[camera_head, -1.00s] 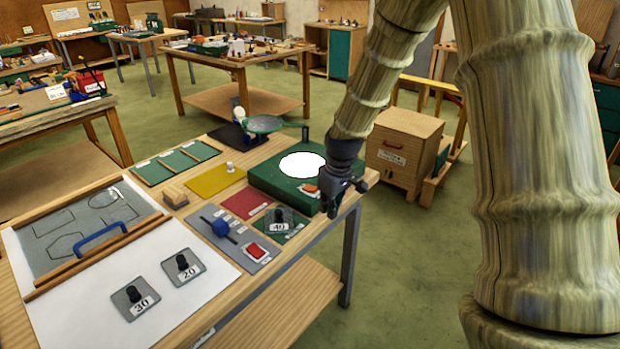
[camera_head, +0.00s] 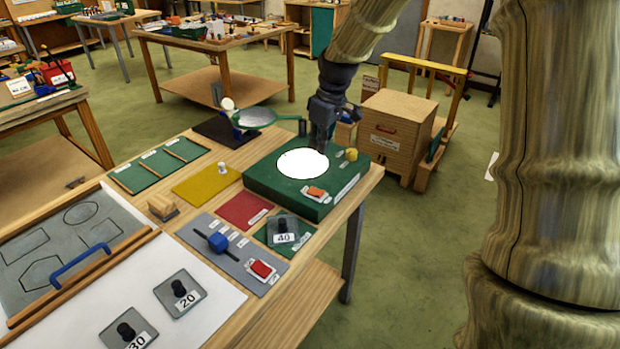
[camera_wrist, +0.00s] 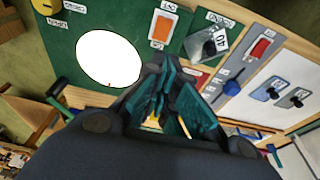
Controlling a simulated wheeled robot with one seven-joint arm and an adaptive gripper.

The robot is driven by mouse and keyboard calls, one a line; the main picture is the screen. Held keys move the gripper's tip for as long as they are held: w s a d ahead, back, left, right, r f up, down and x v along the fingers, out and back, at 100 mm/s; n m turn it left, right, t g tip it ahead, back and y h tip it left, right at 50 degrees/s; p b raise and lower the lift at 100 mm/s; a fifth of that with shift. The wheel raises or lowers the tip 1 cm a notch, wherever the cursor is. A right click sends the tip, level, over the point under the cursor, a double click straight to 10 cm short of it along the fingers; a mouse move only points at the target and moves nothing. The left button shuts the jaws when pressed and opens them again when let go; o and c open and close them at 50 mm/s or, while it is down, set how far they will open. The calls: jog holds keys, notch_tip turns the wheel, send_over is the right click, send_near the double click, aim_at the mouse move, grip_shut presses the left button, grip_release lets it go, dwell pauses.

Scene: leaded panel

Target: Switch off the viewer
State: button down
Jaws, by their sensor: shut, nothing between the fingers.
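The viewer is a green box (camera_head: 262,182) at the table's right rear corner. Its round window (camera_head: 302,163) glows white. An orange-red switch (camera_head: 316,192) sits on its top near the front edge, with a yellow knob (camera_head: 351,154) at the right. In the wrist view the switch (camera_wrist: 162,28) lies on a white plate beside the bright window (camera_wrist: 108,58). My gripper (camera_head: 321,150) is above the viewer by the back right of the window, fingers pointing down, shut and empty. Its fingers (camera_wrist: 167,82) show in the wrist view, apart from the switch.
A grey panel with a blue slider (camera_head: 217,241) and a red button (camera_head: 261,269) lies in front of the viewer, near the weight marked 40 (camera_head: 283,229). A green-rimmed magnifier (camera_head: 258,117) stands behind. A wooden box (camera_head: 395,135) is on the floor to the right.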

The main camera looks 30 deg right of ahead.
jog(key=shift+s+r, duration=0.1)
jog(key=shift+s, duration=0.1)
jog(key=p, duration=0.4)
send_over(313, 191)
jog(key=x, duration=0.3)
jog(key=s+x, duration=0.1)
jog(key=x, duration=0.3)
jog(key=s+d+x, duration=0.1)
jog(key=x, duration=0.3)
jog(key=shift+s+f, duration=0.15)
jog(key=shift+f, duration=0.2)
jog(key=shift+s+d+f+p, duration=0.1)
jog(key=shift+f+p, duration=0.2)
jog(key=shift+f, duration=0.3)
jog(key=shift+s+d+f+p, duration=0.1)
jog(key=shift+f+p, duration=0.15)
jog(key=shift+f, duration=0.35)
